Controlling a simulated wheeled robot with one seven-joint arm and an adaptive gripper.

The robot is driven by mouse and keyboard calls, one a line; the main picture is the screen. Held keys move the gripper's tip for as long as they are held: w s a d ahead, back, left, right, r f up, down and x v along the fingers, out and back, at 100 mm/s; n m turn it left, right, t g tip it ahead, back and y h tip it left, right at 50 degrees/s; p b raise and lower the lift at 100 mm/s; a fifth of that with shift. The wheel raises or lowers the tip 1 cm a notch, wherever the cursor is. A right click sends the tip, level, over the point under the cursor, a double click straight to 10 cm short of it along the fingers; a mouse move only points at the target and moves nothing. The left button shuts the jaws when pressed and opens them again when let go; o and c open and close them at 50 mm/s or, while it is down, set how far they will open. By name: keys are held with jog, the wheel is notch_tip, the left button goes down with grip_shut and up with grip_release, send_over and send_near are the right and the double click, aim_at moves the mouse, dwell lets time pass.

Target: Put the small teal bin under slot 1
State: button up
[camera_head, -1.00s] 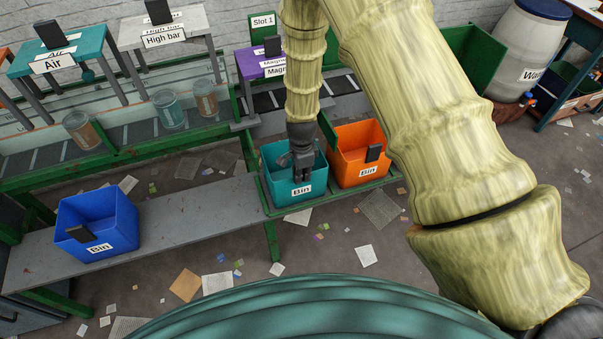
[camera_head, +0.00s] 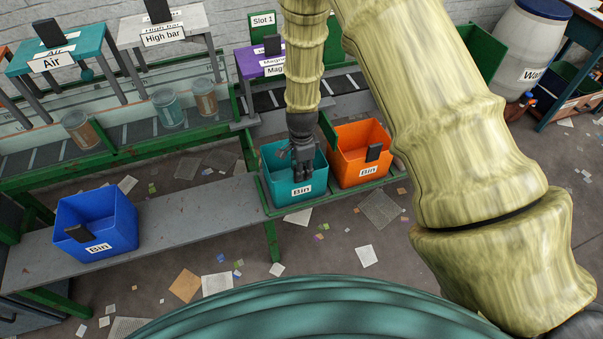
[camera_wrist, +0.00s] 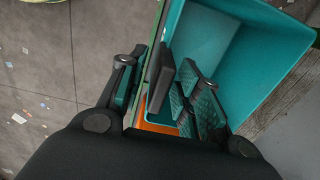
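The teal bin (camera_head: 285,195), labelled "Bin", stands upright at the right end of the front bench, left of the orange bin. My gripper (camera_head: 303,170) points down at the teal bin. In the wrist view the fingers of my gripper (camera_wrist: 160,92) are apart. They stand either side of a dark upright tab (camera_wrist: 160,78) at the rim of the teal bin (camera_wrist: 250,45), with gaps visible. The bin looks empty where its inside shows. The "Slot 1" sign (camera_head: 263,20) is on a green panel behind the purple stand (camera_head: 247,66).
The orange bin (camera_head: 345,172) stands close beside the teal one. A blue bin (camera_head: 122,220) stands at the left of the bench (camera_head: 190,212). Behind are a belt with several cans, the Air stand (camera_head: 92,46) and the High bar stand (camera_head: 192,20). The bench middle is clear.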

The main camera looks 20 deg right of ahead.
notch_tip(320, 180, up, 9)
jog(key=shift+b, duration=0.6)
